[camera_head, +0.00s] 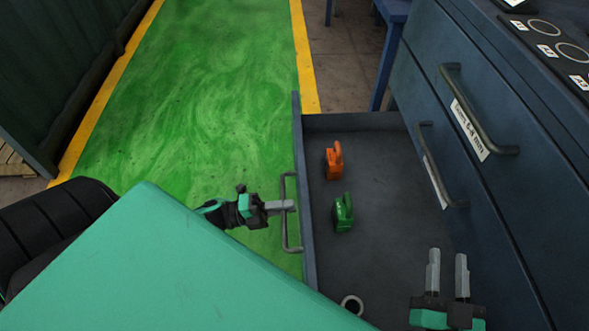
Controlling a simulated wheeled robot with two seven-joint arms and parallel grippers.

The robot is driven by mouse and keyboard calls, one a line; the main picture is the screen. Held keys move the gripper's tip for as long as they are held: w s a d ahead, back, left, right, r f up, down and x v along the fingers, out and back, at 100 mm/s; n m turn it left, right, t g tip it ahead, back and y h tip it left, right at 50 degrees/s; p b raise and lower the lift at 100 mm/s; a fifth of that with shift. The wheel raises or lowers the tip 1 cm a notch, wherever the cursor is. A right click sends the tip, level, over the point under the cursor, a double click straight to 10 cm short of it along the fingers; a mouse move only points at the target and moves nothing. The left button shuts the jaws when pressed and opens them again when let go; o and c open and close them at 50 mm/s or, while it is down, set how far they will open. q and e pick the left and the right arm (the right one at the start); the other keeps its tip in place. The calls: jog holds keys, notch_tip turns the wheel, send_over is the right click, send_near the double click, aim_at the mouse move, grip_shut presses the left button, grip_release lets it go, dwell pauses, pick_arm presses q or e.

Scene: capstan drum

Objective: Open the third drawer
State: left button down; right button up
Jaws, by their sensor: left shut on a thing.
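The third drawer (390,200), the lowest one showing in the dark blue cabinet, stands pulled well out, with its interior visible from above. Its grey bar handle (291,247) is on the front panel at the left. My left gripper (288,206) is at that handle and shut on it. My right gripper (447,270) is over the near part of the drawer, with its two fingers apart and nothing between them. My own teal body hides the near end of the drawer front.
Inside the drawer are an orange object (333,160), a green object (343,213) and a pale ring (351,304). Two closed drawers with handles (470,115) (436,170) are above. Green floor (200,90) left of the drawer is clear. A blue table (392,40) stands behind.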

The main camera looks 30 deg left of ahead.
pick_arm(q)
jog(key=shift+s+a, duration=0.15)
jog(key=shift+a, duration=0.05)
pick_arm(e)
jog(key=shift+f, duration=0.1)
pick_arm(q)
jog(key=c, duration=1.5)
grip_release()
jog(key=shift+c, duration=0.2)
